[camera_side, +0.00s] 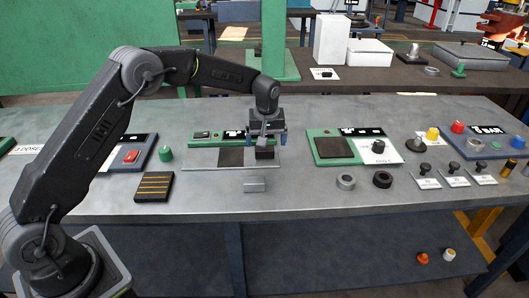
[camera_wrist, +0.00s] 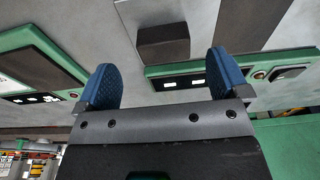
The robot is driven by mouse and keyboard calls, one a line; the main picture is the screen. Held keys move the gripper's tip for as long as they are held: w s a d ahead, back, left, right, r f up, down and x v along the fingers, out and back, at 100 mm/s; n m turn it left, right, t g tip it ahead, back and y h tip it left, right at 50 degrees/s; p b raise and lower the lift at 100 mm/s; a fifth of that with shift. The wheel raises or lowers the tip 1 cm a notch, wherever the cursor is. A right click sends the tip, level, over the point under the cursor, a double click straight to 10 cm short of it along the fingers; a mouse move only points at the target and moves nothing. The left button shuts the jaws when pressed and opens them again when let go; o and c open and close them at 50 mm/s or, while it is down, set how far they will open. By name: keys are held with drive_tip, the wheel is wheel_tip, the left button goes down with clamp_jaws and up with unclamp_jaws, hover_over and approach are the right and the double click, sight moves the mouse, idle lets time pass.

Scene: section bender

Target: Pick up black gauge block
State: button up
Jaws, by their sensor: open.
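The black gauge block (camera_side: 265,153) sits at the middle of the grey bench, at the right of a flat dark pad (camera_side: 231,157). It also shows in the wrist view (camera_wrist: 163,45), ahead of the fingertips and roughly centred between them. My gripper (camera_side: 266,138) is directly above or close beside the block in the side view, fingers pointing down. In the wrist view its two blue fingers (camera_wrist: 165,78) are wide apart with nothing between them. The exact height gap to the block cannot be told.
A green panel (camera_side: 205,135) stands behind the block. A thin metal strip (camera_side: 210,168) and a small silver block (camera_side: 254,185) lie in front. A green-framed unit (camera_side: 322,134) is at the right. A striped dark block (camera_side: 154,186) is at the left. The front middle bench is mostly clear.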

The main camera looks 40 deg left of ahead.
sight(265, 149)
drive_tip(key=f, duration=0.1)
drive_tip(key=a+f, duration=0.1)
drive_tip(key=f, duration=0.3)
drive_tip(key=shift+w+a, duration=0.2)
drive_tip(key=shift+w, duration=0.2)
drive_tip(key=c, duration=1.2)
drive_tip(key=shift+r, duration=0.1)
drive_tip(key=shift+c, duration=0.4)
drive_tip(key=shift+r, duration=0.1)
